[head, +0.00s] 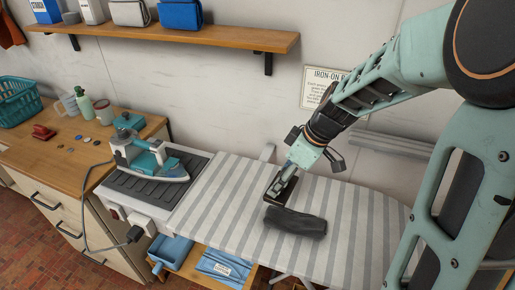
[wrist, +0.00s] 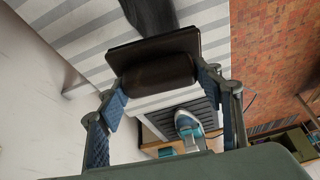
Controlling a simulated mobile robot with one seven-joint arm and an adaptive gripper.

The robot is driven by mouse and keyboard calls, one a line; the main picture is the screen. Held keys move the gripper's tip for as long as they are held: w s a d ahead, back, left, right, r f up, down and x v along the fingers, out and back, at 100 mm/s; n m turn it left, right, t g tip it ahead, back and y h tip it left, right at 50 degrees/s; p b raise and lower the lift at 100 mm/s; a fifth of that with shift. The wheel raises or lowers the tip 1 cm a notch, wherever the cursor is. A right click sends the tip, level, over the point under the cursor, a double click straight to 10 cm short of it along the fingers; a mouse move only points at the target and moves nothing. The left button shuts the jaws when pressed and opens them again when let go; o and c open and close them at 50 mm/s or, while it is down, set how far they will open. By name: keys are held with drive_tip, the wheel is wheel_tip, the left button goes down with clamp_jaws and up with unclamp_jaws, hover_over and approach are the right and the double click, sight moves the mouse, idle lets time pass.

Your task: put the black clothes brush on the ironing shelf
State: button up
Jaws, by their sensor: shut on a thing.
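My gripper (head: 284,178) is low over the striped ironing board and shut on a dark brush-like thing, which I take as the black clothes brush (head: 279,193). In the wrist view the brush (wrist: 158,72) shows as a flat dark plate with a rounded block, between the two fingers of my gripper (wrist: 165,92). I cannot tell whether it touches the board. A wooden wall shelf (head: 200,36) is high at the back. A low wooden shelf (head: 240,277) is under the board. I cannot tell which one is the ironing shelf.
A dark grey roll-like thing (head: 295,221) lies on the ironing board (head: 225,205) just in front of the brush. A teal iron (head: 150,158) stands on a ribbed rest at left. Blue tub (head: 170,250) and blue cloth (head: 222,264) occupy the low shelf. The board's right part is clear.

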sight(296, 182)
drive_tip(key=d+m, duration=0.1)
drive_tip(key=m, duration=0.1)
drive_tip(key=d+f+m+t+h, duration=0.1)
drive_tip(key=d+m, duration=0.2)
drive_tip(key=m, duration=0.1)
drive_tip(key=shift+w+d+f+t, duration=0.2)
drive_tip(key=shift+w+d+t, duration=0.1)
drive_tip(key=shift+w+t, duration=0.1)
drive_tip(key=shift+w+d+r+m+t+h, duration=0.15)
drive_tip(key=shift+w+d+m+h, duration=0.3)
drive_tip(key=shift+m, duration=0.7)
drive_tip(key=shift+w+d+f+m+t+h, duration=0.15)
drive_tip(key=shift+d+m+h, duration=0.35)
drive_tip(key=shift+m, duration=0.6)
drive_tip(key=shift+w+d+r+m+t+h, duration=0.1)
drive_tip(key=shift+w+d+m+h, duration=0.35)
drive_tip(key=shift+m, duration=0.7)
